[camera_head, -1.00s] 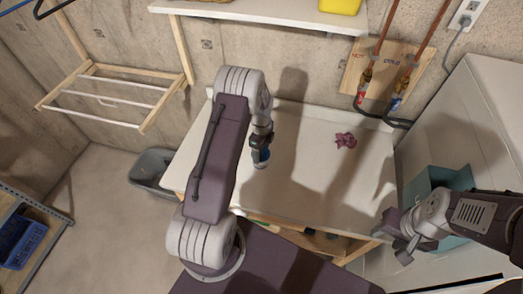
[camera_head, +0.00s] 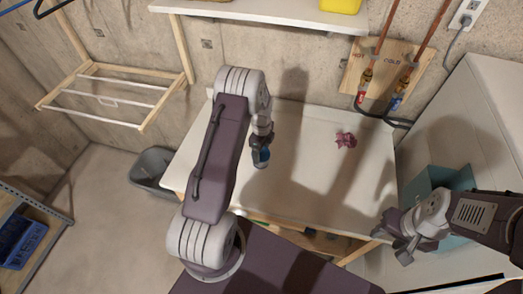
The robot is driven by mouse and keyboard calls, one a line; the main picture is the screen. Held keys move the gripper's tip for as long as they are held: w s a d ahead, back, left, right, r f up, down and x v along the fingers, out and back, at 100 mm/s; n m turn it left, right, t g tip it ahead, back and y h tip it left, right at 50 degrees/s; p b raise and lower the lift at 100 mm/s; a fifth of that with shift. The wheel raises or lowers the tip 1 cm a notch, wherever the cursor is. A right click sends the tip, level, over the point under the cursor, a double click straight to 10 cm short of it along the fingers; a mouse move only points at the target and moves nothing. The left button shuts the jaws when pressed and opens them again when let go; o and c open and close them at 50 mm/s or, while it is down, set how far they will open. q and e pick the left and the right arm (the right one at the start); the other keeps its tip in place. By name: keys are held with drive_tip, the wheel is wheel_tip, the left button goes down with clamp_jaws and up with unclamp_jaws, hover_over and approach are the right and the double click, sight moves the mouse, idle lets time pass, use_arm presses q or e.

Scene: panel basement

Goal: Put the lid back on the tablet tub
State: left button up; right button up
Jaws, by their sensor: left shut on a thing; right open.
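My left gripper (camera_head: 261,138) is over the white worktop, left of its middle. It is shut on a small blue piece (camera_head: 263,156), which looks like the lid. A small pale patch shows just below the blue piece; I cannot tell whether it is the tub, nor whether lid and tub touch. The gripper and arm hide part of this spot. My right gripper (camera_head: 396,243) is open and empty at the lower right, in front of the worktop's right front corner.
A crumpled purple-pink cloth (camera_head: 346,140) lies on the worktop (camera_head: 310,185) at the right. A teal box (camera_head: 425,183) stands beside the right arm, by the white appliance (camera_head: 475,120). A grey bin (camera_head: 150,168) stands left of the worktop. The worktop's middle is clear.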

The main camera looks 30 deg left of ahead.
use_arm(q)
drive_tip(key=o, duration=1.4)
drive_tip(key=shift+o, duration=0.4)
drive_tip(key=shift+r+p, duration=2.65)
drive_tip(key=shift+r, duration=0.9)
drive_tip(key=shift+c, duration=0.3)
clamp_jaws()
